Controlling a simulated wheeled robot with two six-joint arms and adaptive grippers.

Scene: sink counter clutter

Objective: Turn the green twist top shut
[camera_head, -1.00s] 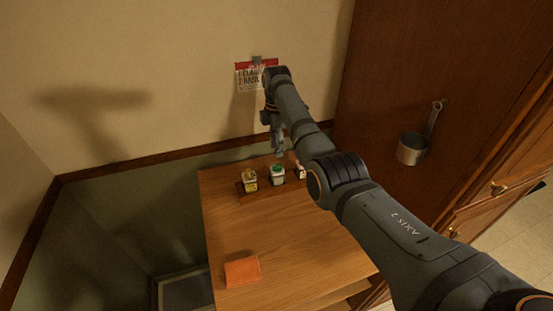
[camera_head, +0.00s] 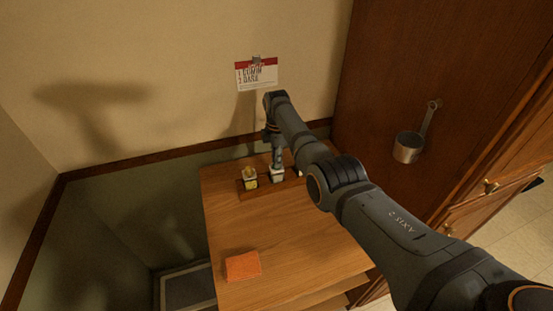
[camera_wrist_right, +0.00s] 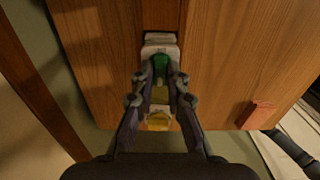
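The jar with the green twist top (camera_wrist_right: 160,66) stands in the middle of a short row of jars. In the head view my right gripper (camera_head: 277,166) points down over this jar (camera_head: 277,178) and hides its top. In the right wrist view the fingertips of my right gripper (camera_wrist_right: 161,74) are on either side of the green top. Whether they press on it or stand slightly apart, I cannot tell. My left gripper is not in view.
A yellow-topped jar (camera_head: 250,179) stands to the left in the dark wooden rack (camera_head: 262,189). A third jar is mostly behind my arm. An orange sponge (camera_head: 242,266) lies at the front of the wooden counter (camera_head: 230,225). A card (camera_head: 256,74) and a metal pan (camera_head: 408,148) hang behind.

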